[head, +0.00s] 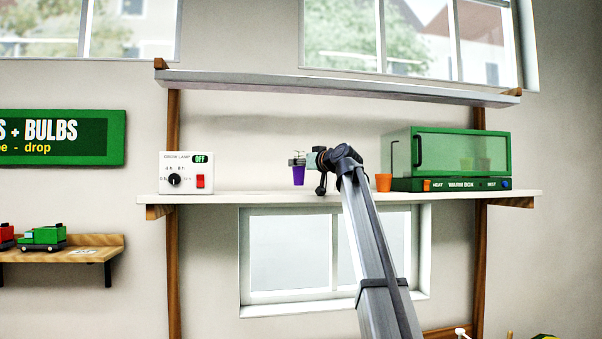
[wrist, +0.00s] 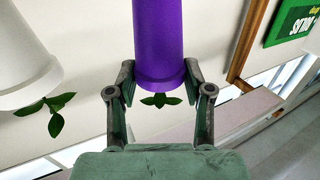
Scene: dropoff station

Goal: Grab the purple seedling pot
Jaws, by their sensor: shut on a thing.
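The purple seedling pot (head: 299,175) is at the middle of the shelf in the head view. It also fills the upper middle of the wrist view (wrist: 160,40), with small green leaves at its rim. My gripper (wrist: 159,78) is shut on the pot, one finger on each side near the rim. In the head view my gripper (head: 299,162) reaches the pot from the right. The pot looks upright. I cannot tell surely whether its base is clear of the shelf.
The shelf (head: 240,199) carries a grow-lamp control box (head: 187,172) at left, and an orange pot (head: 383,183) and green warm box (head: 447,160) at right. A white pot (wrist: 22,60) with a seedling is near the purple one. An upper shelf (head: 330,88) hangs above.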

